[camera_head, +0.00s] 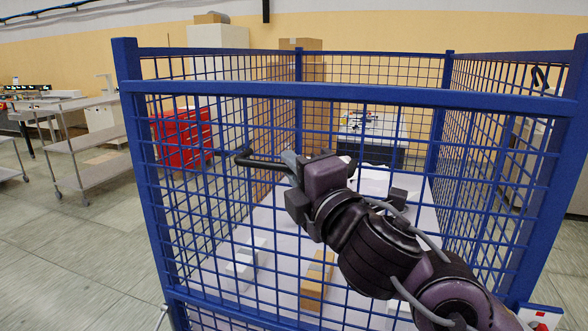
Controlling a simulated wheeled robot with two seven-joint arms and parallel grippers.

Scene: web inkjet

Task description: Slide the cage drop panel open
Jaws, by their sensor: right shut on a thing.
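The cage drop panel is a blue wire-mesh panel (215,88) across the front of the blue cage, with a thick top rail. It stands upright between the two front posts, its top rail a little below the post tops. A black handle (258,162) sticks out from the mesh left of centre. My right gripper (290,162) is shut on the handle's right end; the fingertips are partly hidden by the gripper body. My right arm comes in from the lower right and covers part of the mesh. My left gripper is not in view.
Inside the cage, boxes stand on a white surface, including a brown box (317,280). A tall cardboard stack (300,85) is farther back. A red tool cabinet (183,138) and a grey cart (88,165) stand at left. A red switch (541,327) is at lower right.

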